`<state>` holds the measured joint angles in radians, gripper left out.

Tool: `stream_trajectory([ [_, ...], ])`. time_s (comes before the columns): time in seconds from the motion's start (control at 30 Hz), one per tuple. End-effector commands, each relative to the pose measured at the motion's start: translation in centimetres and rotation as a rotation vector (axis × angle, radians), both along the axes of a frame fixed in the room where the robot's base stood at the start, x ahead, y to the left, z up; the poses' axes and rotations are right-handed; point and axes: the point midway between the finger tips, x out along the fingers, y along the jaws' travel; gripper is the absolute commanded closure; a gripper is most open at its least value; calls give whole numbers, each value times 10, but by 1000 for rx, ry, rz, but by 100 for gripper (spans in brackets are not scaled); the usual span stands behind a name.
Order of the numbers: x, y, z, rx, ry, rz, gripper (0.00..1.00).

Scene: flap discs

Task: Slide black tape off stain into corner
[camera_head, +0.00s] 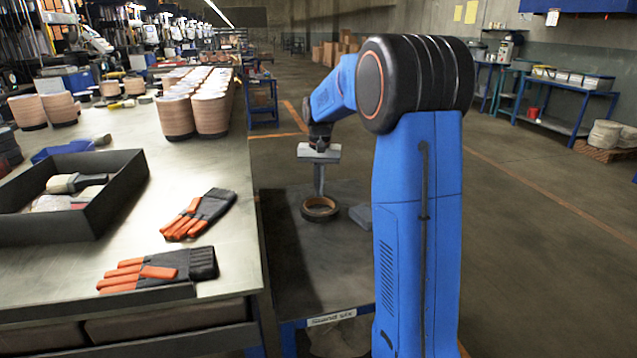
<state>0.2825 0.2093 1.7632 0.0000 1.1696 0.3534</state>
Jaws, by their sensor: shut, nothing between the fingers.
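The black tape (320,210) is a dark roll with a brown inner ring. It lies flat on the dark top of a small blue-framed cart (330,262), towards its far part. My gripper (319,193) points down with its fingers shut and empty. Its tips show at the far rim of the roll; I cannot tell whether they are inside it, behind it or above it. I cannot make out a stain on the dark cart top. My blue arm hides the cart's right side.
A grey block (361,215) sits just right of the roll. A larger workbench (215,262) stands left of the cart, with orange-and-black gloves (160,268), a black tray (135,182) and stacked discs (211,108). The cart top's near part is clear.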

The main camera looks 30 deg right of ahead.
Motion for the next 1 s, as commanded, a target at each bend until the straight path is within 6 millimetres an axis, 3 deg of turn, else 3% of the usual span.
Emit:
stream_trajectory([
  [0.3, -1, 0, -57, 0, 2, 1, 100],
  [0.6, -29, 21, -53, 1, 1, 1, 100],
  [1.0, -32, 24, -53, -1, -1, 0, 100],
])
